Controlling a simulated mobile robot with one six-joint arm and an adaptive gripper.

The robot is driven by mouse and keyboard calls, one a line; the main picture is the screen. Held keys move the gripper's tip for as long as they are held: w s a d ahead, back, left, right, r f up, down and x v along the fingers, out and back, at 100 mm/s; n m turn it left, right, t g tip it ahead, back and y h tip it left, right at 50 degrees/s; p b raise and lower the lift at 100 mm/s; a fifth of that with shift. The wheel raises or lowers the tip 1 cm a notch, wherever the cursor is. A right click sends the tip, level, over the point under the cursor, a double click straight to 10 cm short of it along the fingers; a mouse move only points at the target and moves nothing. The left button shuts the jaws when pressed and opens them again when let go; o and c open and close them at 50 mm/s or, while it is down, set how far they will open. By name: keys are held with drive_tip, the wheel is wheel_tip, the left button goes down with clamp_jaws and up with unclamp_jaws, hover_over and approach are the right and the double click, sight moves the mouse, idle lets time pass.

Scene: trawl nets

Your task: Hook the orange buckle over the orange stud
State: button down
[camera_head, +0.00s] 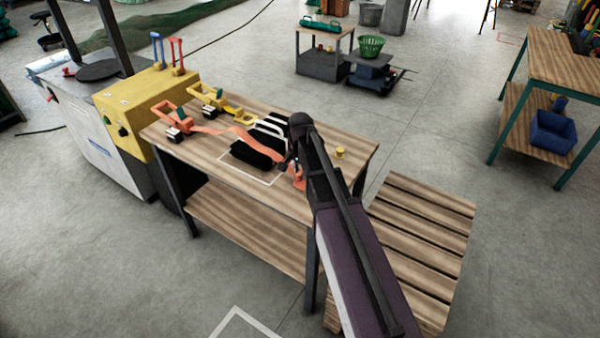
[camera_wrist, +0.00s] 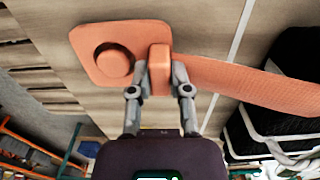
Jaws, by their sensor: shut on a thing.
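The orange buckle (camera_wrist: 88,42) is a flat plate with a round opening, shown in the wrist view. My gripper (camera_wrist: 160,82) is shut on the raised orange block beside the plate. The orange strap (camera_wrist: 245,82) runs from that block to the right. An orange round stud (camera_wrist: 115,64) shows inside the opening; I cannot tell whether the plate rests down around it or hovers above it. In the head view the buckle (camera_head: 299,181) is near the table's front right edge, partly hidden by my arm. The strap (camera_head: 238,131) crosses a black bundle (camera_head: 252,154) to an orange ratchet (camera_head: 173,120).
A yellow stud (camera_head: 340,153) stands on the wooden table (camera_head: 215,178), right of my arm. A yellow ratchet (camera_head: 215,100) lies at the back left. A yellow machine (camera_head: 145,98) borders the table's left end. A slatted pallet (camera_head: 425,225) lies to the right.

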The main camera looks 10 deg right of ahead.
drive_tip(key=shift+f+b, duration=0.3)
drive_tip(key=shift+f, duration=0.2)
drive_tip(key=shift+c, duration=2.4)
unclamp_jaws()
drive_tip(key=shift+r, duration=0.2)
wheel_tip(320, 180, up, 14)
drive_tip(key=p, duration=1.5)
drive_tip(key=w+a, duration=1.8)
drive_tip(key=shift+w+a+b, duration=0.3)
drive_tip(key=shift+w, duration=0.05)
